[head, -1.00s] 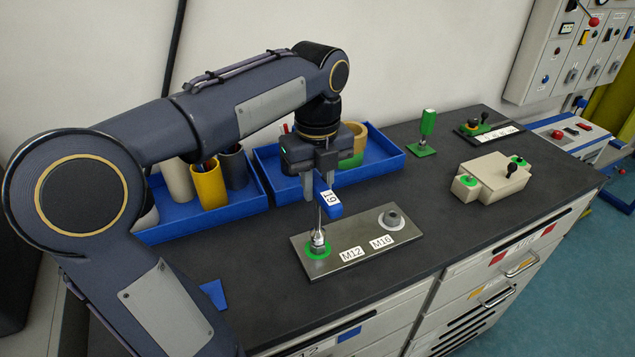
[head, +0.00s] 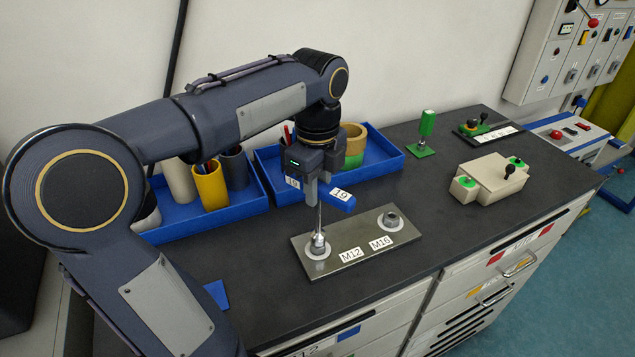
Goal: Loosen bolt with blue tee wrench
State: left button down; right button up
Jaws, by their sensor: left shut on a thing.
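The blue tee wrench (head: 333,202), marked 19, stands upright with its shaft down on the M12 bolt (head: 318,242) at the left of the metal plate (head: 348,263). The ring around that bolt is white. My left gripper (head: 312,192) points down and is shut on the middle of the wrench's handle, with handle ends showing on both sides. The wrench socket covers most of the bolt head. The M16 bolt (head: 391,219) sits bare in a white ring at the plate's right. My right gripper is not in view.
Blue trays (head: 200,211) with cups stand behind the plate. A green block on a stand (head: 427,124) and a beige box with knobs (head: 491,182) are to the right. The bench top between plate and beige box is clear.

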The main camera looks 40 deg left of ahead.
pick_arm(q)
jog(key=shift+s+f+n, duration=0.1)
jog(key=shift+f+n, duration=0.05)
jog(key=shift+n, duration=0.95)
jog(key=shift+p, duration=0.35)
jog(key=shift+r+p, duration=0.55)
jog(key=shift+r, duration=0.7)
jog(key=shift+r+p, duration=0.3)
jog(key=shift+r, duration=1.75)
jog(key=shift+a, duration=0.1)
